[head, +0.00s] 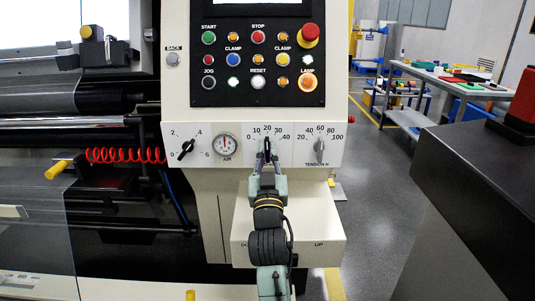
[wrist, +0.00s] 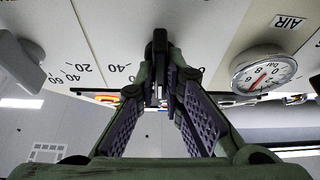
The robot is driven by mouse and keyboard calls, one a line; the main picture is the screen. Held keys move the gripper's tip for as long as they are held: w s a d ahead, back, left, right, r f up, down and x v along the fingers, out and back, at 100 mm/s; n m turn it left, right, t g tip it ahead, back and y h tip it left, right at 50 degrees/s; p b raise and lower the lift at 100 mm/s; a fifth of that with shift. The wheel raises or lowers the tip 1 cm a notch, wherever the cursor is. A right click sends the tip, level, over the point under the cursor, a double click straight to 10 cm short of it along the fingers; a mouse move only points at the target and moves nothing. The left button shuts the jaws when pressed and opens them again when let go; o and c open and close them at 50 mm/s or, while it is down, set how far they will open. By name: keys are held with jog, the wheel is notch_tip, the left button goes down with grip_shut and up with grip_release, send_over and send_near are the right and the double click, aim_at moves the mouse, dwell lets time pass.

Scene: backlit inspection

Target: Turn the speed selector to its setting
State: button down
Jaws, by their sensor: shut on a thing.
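The middle selector knob (head: 267,144) is black and sits on the white panel under a scale from 0 to 40. It stands about upright, near the 20 mark. Any name under it is hidden by my gripper. My gripper (head: 267,165) reaches up to it from below, with its fingertips at the knob. In the wrist view the fingers of my gripper (wrist: 160,88) close around the dark knob (wrist: 160,48). The fingertips cover part of the knob, so its exact pointing is hard to read.
On the same panel, a black 0-to-6 knob (head: 187,149) and the AIR gauge (head: 225,145) are to the left. A grey TENSION N knob (head: 319,146) is to the right. Buttons and a red mushroom stop (head: 308,36) are above. A dark cabinet (head: 470,200) stands at right.

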jog(key=n+y+b, duration=0.1)
jog(key=n, duration=0.1)
jog(key=n+y+b, duration=0.1)
jog(key=n+b, duration=0.1)
jog(key=n, duration=0.1)
jog(key=n+y+b, duration=0.1)
jog(key=n+b, duration=0.1)
jog(key=shift+f+n+g+y, duration=0.25)
jog(key=shift+n+g+y, duration=0.15)
jog(key=n+b, duration=0.1)
jog(key=n, duration=0.1)
jog(key=n+g+y+b, duration=0.1)
jog(key=n+b, duration=0.1)
jog(key=shift+y, duration=0.3)
jog(key=shift+r+n+g+y+b, duration=0.1)
jog(key=shift+n+g+y+b, duration=0.35)
jog(key=shift+n, duration=0.5)
jog(key=shift+r+n+g+y+b, duration=0.15)
jog(key=shift+n+g+b, duration=0.2)
jog(key=shift+n+b, duration=0.45)
jog(key=shift+n, duration=0.35)
jog(key=c, duration=1.7)
grip_release()
jog(key=shift+s, duration=0.1)
jog(key=v, duration=1.2)
